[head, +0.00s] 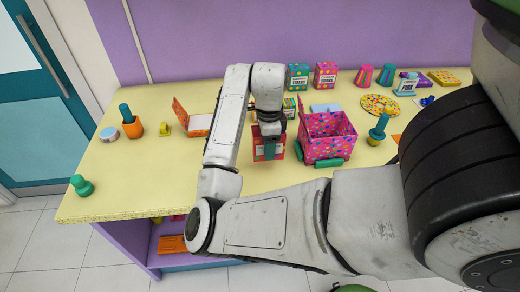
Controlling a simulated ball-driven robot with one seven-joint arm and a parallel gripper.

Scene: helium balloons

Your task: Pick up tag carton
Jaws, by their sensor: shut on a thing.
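My gripper (269,134) points down over the middle of the table and is shut on a small red carton with a teal-grey patch (262,155), which appears to be the tag carton. My gripper and wrist hide the carton's upper part. I cannot tell whether its base touches the table.
The yellow table (180,180) has free room at its front left. A pink patterned open box (330,136) stands just right of the carton. An open orange box (197,124) lies to the left. Straw boxes (325,74), cups (364,75) and a plate (380,104) stand behind.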

